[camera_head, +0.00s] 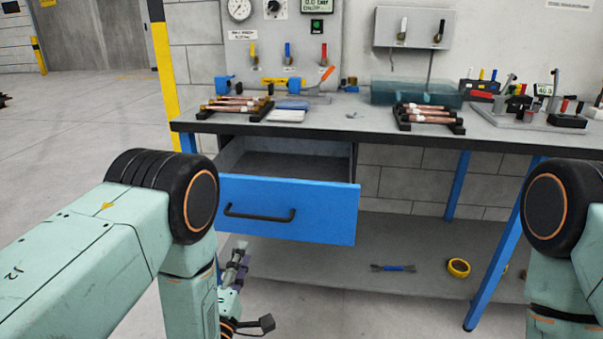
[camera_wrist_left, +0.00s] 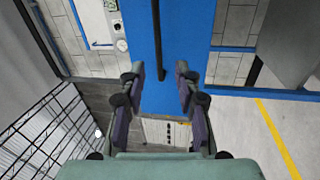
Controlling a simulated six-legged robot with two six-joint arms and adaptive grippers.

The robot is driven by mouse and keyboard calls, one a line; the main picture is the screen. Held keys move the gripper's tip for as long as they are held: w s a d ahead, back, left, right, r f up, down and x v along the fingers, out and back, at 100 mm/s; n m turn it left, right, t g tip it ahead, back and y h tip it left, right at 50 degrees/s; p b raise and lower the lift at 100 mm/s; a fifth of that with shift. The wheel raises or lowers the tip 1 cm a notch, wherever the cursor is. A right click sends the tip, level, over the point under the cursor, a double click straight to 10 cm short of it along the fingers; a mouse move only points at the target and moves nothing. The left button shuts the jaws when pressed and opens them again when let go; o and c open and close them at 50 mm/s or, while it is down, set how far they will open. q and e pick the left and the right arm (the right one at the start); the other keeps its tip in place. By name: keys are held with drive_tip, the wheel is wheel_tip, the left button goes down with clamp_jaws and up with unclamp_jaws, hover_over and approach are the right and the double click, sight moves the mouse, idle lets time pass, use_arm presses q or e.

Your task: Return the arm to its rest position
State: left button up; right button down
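My left gripper (camera_head: 240,268) is below the drawer front in the head view, left of its middle, partly hidden by my own arm. In the left wrist view my left gripper (camera_wrist_left: 161,88) has its two fingers well apart, with nothing held between them. The blue drawer (camera_head: 300,208) is pulled out from the workbench, with a black handle (camera_head: 260,217) on its front. In the left wrist view the blue drawer front (camera_wrist_left: 185,35) lies beyond the fingertips. Part of my right arm shows at the right edge of the head view; its gripper is out of view.
The workbench (camera_head: 330,125) holds copper tubes on two black racks (camera_head: 430,118), a teal bin (camera_head: 385,92) and fixtures. The lower shelf (camera_head: 340,262) carries a yellow tape roll (camera_head: 458,267) and a blue tool (camera_head: 393,267). Open floor (camera_head: 80,110) lies to the left.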

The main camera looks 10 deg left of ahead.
use_arm(q)
drive_tip(key=s+a+f+m+g, duration=0.1)
drive_tip(key=s+f+m+g, duration=0.45)
drive_tip(key=f, duration=0.25)
drive_tip(key=s+a+f+m+g, duration=0.1)
drive_tip(key=s+f+m+g, duration=0.45)
drive_tip(key=f, duration=0.35)
drive_tip(key=s+a+f+m+g, duration=0.1)
drive_tip(key=s+m+g, duration=0.4)
drive_tip(key=s, duration=2)
drive_tip(key=g, duration=0.4)
drive_tip(key=shift+a+f+m+y, duration=0.2)
drive_tip(key=shift+a+m+y, duration=0.05)
drive_tip(key=shift+m+y, duration=0.15)
drive_tip(key=shift+r+p, duration=0.15)
drive_tip(key=shift+p, duration=0.2)
